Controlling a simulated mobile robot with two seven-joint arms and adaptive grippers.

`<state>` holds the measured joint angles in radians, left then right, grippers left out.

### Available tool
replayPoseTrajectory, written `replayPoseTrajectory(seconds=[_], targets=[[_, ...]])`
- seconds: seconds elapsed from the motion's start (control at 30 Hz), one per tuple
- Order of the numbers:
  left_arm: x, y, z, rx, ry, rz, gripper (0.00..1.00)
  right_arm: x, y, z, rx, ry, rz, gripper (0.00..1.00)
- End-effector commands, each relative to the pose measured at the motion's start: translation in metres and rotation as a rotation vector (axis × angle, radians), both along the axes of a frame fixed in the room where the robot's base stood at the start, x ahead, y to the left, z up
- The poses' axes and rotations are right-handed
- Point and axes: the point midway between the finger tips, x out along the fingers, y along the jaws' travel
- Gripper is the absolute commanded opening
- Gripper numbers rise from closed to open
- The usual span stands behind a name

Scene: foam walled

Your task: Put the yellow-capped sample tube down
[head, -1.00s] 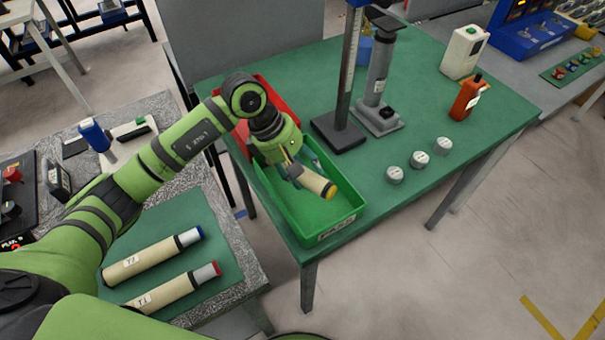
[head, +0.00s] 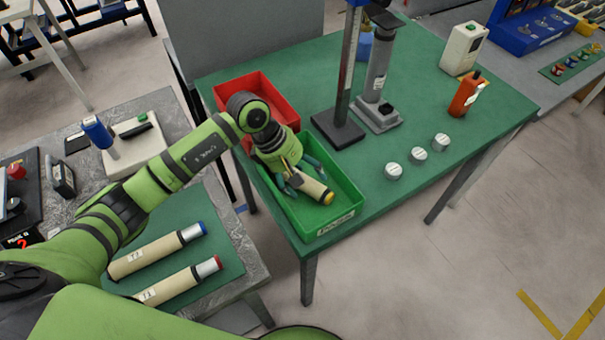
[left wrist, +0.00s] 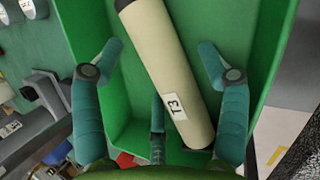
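The yellow-capped sample tube (head: 314,188) is tan and lies slanted inside the green tray (head: 343,212), its yellow cap toward the tray's front. In the left wrist view the tube (left wrist: 165,60) shows its T3 label, and its cap end is cut off at the top. My left gripper (head: 302,179) is above the tray with its teal fingers spread on both sides of the tube. In the left wrist view the gripper (left wrist: 161,47) is open, with clear gaps between the outer fingers and the tube. My right gripper is not in view.
A red tray (head: 229,95) adjoins the green one. A stand with a dark base (head: 338,131) and a grey device (head: 378,118) rise beside them. Several white-topped pucks (head: 419,154) sit to the right. Two other tubes (head: 150,260) lie on the left-hand bench.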

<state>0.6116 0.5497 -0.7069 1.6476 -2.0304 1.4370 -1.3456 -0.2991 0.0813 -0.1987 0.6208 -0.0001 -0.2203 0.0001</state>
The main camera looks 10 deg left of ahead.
Motion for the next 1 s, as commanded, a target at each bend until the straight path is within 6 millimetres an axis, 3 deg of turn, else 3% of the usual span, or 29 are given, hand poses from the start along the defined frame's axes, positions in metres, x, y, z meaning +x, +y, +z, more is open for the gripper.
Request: replayPoseTrajectory(seconds=[0.27, 0.7, 1.0], targets=[[0.001, 0.003, 0.007, 0.001, -0.004, 0.001, 0.75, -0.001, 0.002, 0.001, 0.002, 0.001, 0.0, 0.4], [-0.006, 0.043, 0.084, 0.002, -0.006, 0.0, 0.75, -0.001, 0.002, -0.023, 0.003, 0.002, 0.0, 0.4], [-0.009, 0.053, 0.109, 0.0, 0.0, 0.0, 0.75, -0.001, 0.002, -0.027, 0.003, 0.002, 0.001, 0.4]])
